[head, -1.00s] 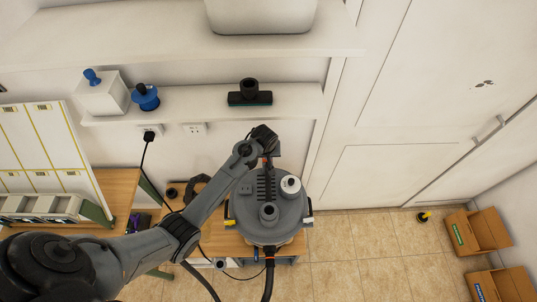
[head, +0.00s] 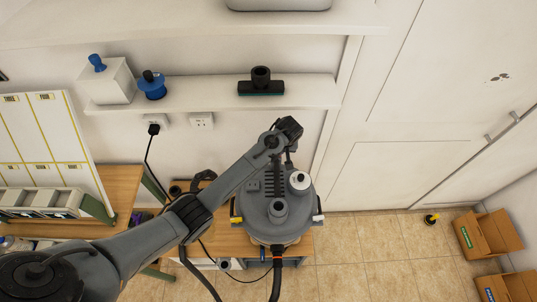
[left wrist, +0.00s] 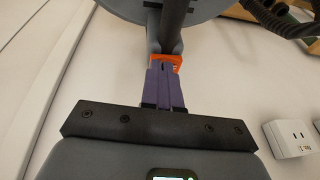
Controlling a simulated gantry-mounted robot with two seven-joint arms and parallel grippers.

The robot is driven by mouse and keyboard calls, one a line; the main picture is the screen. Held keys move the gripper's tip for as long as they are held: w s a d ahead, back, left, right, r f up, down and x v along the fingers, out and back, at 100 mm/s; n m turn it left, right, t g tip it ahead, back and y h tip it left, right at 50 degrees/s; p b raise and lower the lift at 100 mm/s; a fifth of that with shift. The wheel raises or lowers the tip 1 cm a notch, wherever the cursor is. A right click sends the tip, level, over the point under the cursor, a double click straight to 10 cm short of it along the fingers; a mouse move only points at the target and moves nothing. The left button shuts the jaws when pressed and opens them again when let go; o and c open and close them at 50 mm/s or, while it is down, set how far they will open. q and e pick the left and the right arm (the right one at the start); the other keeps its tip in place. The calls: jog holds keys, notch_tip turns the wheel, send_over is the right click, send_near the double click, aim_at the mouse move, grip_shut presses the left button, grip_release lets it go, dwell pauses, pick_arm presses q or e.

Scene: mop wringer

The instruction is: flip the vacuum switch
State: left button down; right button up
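The grey vacuum (head: 270,215) stands on a wooden surface in the head view, with a white round cap and a dark round port on top. My left arm reaches over its far side, and its wrist (head: 288,129) hangs just behind the vacuum; the fingertips are hidden there. In the left wrist view my left gripper (left wrist: 164,72) has its purple fingers together. An orange-red part, likely the switch (left wrist: 172,60), is right at the fingertips, under the vacuum's grey body (left wrist: 205,8). I cannot tell whether they touch. My right gripper is not in view.
A shelf (head: 210,95) with a black nozzle (head: 261,82) and a blue spool (head: 152,86) runs along the wall behind. A wall socket (head: 202,121) is below it. A black hose (head: 276,280) hangs in front of the vacuum. Open floor (head: 360,260) lies to the right.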

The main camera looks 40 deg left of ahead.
pick_arm(q)
jog(key=shift+f, duration=0.2)
jog(key=shift+s+a, duration=0.1)
jog(key=shift+s, duration=0.1)
jog(key=shift+w, duration=0.1)
jog(key=shift+a+r+p, duration=0.1)
jog(key=shift+r+p, duration=0.05)
jog(key=shift+p, duration=0.4)
jog(key=shift+s+a+p, duration=0.35)
jog(key=shift+s+p, duration=0.05)
jog(key=shift+p, duration=0.1)
pick_arm(e)
jog(key=shift+a+r, duration=0.15)
jog(key=shift+r, duration=0.4)
pick_arm(q)
jog(key=shift+a, duration=0.1)
jog(key=shift+s, duration=0.1)
pick_arm(e)
jog(key=shift+a+r, duration=0.1)
